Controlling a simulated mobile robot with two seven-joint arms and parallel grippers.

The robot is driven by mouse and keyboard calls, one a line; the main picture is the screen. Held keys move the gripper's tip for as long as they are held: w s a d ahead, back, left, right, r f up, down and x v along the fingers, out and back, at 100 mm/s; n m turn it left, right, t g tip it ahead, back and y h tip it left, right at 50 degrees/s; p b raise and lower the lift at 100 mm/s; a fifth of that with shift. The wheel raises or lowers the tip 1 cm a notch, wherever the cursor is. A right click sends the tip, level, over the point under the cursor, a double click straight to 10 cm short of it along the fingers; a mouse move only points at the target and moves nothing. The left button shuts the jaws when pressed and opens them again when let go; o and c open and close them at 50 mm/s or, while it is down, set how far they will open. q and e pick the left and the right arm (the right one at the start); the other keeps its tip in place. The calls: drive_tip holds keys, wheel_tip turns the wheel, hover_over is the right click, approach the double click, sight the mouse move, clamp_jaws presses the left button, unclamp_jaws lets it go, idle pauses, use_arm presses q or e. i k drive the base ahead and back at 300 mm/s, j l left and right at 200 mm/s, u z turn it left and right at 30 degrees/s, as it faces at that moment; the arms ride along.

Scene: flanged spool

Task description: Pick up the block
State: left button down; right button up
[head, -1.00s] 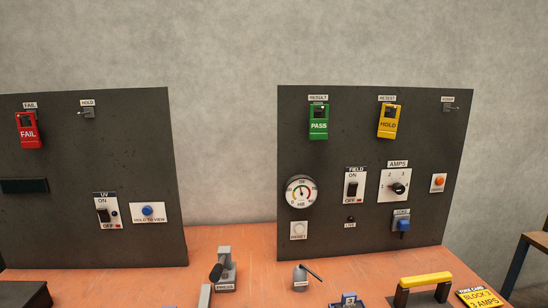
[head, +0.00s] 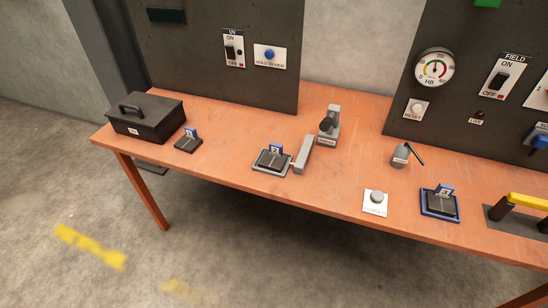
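Three dark blocks with upright blue number tags are on the orange table. One block (head: 188,145) sits directly on the table at the left, beside a black box. A second block (head: 270,160) lies in a light grey tray (head: 258,167) at the middle. A third block (head: 438,204) sits on a blue-edged base at the right, and its tag appears to read 3. The other tag numbers are too small to read surely. Neither of my grippers is in view.
A black lidded box (head: 146,116) stands at the table's left end. A grey bar (head: 302,155), a grey stand (head: 329,127), a small can (head: 401,155), a button plate (head: 375,202) and a yellow-handled yoke (head: 527,202) are on the table (head: 225,171). Dark panels rise behind.

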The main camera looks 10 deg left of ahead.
sight(273, 160)
drive_tip(key=i+j, duration=0.15)
drive_tip(key=j, duration=0.2)
drive_tip(key=i+j+z, duration=0.1)
drive_tip(key=j, duration=0.25)
drive_tip(key=i+j, duration=0.2)
drive_tip(key=j, duration=0.2)
drive_tip(key=i+j+z, duration=0.1)
drive_tip(key=j, duration=0.25)
drive_tip(key=i+j, duration=0.15)
drive_tip(key=j, duration=0.25)
